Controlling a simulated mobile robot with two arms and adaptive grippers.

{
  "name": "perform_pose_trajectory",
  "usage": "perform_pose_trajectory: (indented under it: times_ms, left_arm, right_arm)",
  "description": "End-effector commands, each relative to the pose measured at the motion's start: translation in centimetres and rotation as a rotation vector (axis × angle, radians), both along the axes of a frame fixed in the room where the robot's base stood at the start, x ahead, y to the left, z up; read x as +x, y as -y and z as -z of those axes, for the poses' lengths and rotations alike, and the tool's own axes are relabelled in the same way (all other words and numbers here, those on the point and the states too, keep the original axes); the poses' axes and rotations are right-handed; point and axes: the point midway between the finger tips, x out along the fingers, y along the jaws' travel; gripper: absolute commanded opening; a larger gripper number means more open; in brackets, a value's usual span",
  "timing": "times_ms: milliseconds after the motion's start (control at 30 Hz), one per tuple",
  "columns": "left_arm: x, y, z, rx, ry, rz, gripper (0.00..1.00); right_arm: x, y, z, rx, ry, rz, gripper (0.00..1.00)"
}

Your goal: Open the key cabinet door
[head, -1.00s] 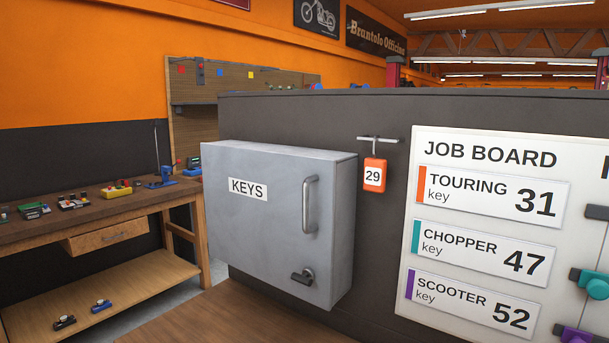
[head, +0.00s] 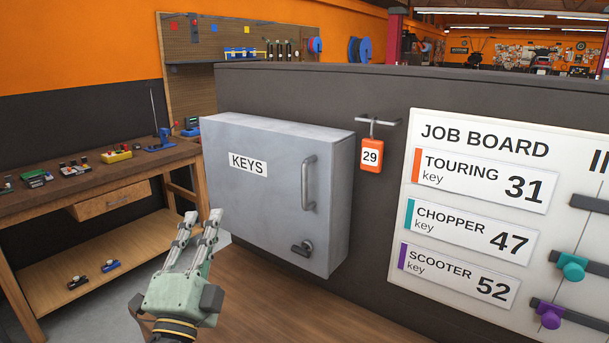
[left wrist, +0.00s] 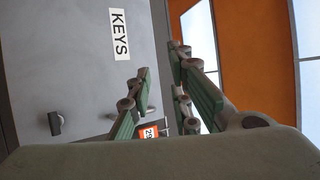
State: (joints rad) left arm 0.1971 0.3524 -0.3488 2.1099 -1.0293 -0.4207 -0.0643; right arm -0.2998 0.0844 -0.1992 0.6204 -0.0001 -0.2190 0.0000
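The grey key cabinet (head: 250,215) is mounted on the dark partition, its door shut, with a KEYS label (head: 248,165). A vertical bar handle (head: 309,183) is on the right side of the door, and a dark latch (head: 302,248) sits below it. My left gripper (head: 203,220) is in front of the cabinet's lower left, pointing up, fingers apart and empty. In the left wrist view the fingers (left wrist: 165,95) are spread, with the door (left wrist: 75,70), the latch (left wrist: 55,123) and the label beyond them. My right gripper is not in view.
An orange tag 29 (head: 371,155) hangs from a hook right of the cabinet. The job board (head: 480,130) with teal and purple knobs is farther right. A wooden workbench (head: 100,168) with small items stands at left. Open floor lies below the cabinet.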

Motion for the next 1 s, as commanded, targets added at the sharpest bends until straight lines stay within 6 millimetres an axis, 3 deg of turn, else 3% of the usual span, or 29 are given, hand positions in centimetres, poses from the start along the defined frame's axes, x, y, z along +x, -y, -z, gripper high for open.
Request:
perform_pose_trajectory:
  times_ms: [33, 100, 167, 233, 300, 433, 533, 667, 1000]
  left_arm:
    - [0.3, 2.4, -3.4, 0.158, 0.118, 0.035, 0.19]
    - [0.3, 6.4, -6.7, 0.417, 0.270, 0.081, 0.19]
    - [0.5, 9.7, -8.1, 0.660, 0.378, 0.111, 0.19]
    - [1.2, 12.4, -8.3, 0.936, 0.465, 0.127, 0.19]
    - [2.5, 13.7, -7.6, 1.181, 0.507, 0.130, 0.19]
    - [5.2, 13.4, -6.2, 1.517, 0.509, 0.115, 0.19]
    - [6.6, 12.5, -5.6, 1.662, 0.488, 0.100, 0.19]
    - [7.7, 12.3, -5.4, 1.728, 0.472, 0.095, 0.19]
    - [11.1, 16.2, -5.6, 1.726, 0.471, 0.097, 0.19]
  right_arm:
    - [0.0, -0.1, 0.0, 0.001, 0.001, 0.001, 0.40]
    - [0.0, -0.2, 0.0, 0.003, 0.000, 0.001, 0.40]
    - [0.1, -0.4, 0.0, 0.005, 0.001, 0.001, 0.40]
    - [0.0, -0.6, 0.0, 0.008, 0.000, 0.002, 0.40]
    - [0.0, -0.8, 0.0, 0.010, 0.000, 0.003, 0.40]
    - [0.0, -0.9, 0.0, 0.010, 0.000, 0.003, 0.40]
    - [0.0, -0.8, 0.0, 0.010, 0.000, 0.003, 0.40]
    - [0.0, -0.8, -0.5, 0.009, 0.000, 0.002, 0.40]
    - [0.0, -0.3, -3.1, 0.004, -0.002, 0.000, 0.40]
